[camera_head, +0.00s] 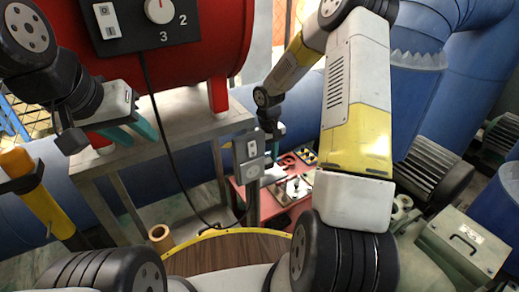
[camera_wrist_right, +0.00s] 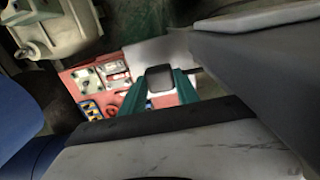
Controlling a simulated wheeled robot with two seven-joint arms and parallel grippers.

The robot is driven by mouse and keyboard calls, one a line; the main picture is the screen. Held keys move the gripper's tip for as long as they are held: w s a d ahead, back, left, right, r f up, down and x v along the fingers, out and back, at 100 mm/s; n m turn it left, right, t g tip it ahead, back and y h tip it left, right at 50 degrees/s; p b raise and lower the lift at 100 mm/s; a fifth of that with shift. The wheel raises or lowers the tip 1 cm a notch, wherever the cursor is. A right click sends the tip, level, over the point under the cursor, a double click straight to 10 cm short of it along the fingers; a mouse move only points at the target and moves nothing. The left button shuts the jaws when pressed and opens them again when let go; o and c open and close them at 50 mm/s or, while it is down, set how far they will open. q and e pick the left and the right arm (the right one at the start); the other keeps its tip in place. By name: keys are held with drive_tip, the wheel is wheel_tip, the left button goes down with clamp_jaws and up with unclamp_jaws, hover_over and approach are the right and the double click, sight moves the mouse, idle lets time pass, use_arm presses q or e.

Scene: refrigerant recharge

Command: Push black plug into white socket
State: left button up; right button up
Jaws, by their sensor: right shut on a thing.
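The white socket (camera_head: 249,174) is on the lower part of a grey box on a post, below a switch. My right gripper (camera_head: 276,146) is just right of this box in the head view. In the right wrist view my right gripper (camera_wrist_right: 160,88) has its teal fingers shut on a black plug (camera_wrist_right: 160,76). The plug is not clearly visible in the head view, and I cannot tell its distance from the socket. My left gripper (camera_head: 143,141) is open and empty in front of the metal stand.
A red tank (camera_head: 200,45) with a dial panel (camera_head: 140,14) rests on a metal stand (camera_head: 180,118). A black cable (camera_head: 164,140) hangs from the panel towards the post. A red table (camera_head: 292,205) with small parts lies behind the post. Blue pipes fill the right side.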

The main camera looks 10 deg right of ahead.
sight(268, 160)
wheel_tip(268, 160, up, 16)
drive_tip(key=shift+f, duration=0.2)
idle(0.4)
